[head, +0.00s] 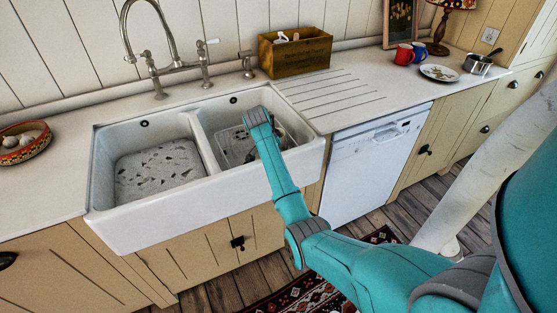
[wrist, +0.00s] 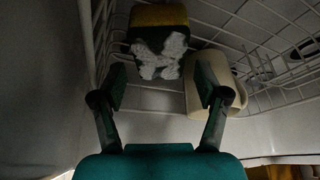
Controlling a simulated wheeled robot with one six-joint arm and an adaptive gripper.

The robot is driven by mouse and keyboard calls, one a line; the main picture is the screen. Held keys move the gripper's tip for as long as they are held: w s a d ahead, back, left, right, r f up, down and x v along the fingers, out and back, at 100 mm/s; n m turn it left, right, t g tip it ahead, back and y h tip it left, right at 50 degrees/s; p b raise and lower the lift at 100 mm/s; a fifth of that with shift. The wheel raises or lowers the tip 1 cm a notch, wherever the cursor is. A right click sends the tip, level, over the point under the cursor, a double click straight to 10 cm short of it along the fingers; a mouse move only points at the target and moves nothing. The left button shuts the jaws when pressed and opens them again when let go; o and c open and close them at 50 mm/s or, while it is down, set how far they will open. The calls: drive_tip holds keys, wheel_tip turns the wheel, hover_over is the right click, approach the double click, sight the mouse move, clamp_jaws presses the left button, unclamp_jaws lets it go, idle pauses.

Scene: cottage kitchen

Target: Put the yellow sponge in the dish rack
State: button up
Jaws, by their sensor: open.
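The sponge (wrist: 160,16) shows in the wrist view as a block with a yellow band, a dark face and a white patch. It sits among the white wires of the dish rack (wrist: 245,20), just beyond my fingertips and apart from them. My gripper (wrist: 161,88) is open, with nothing between its fingers. In the head view the dish rack (head: 236,153) stands in the right sink basin. My arm reaches down into that basin and hides the gripper and part of the rack. The sponge cannot be made out there.
A cream mug (wrist: 215,83) lies in the rack, close by the right finger. The left basin (head: 158,172) holds grey water with dark bits. The tap (head: 150,60) stands behind the sink. The ribbed drainboard (head: 335,95) to the right is clear.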

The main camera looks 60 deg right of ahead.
drive_tip(key=v, duration=0.7)
idle(0.5)
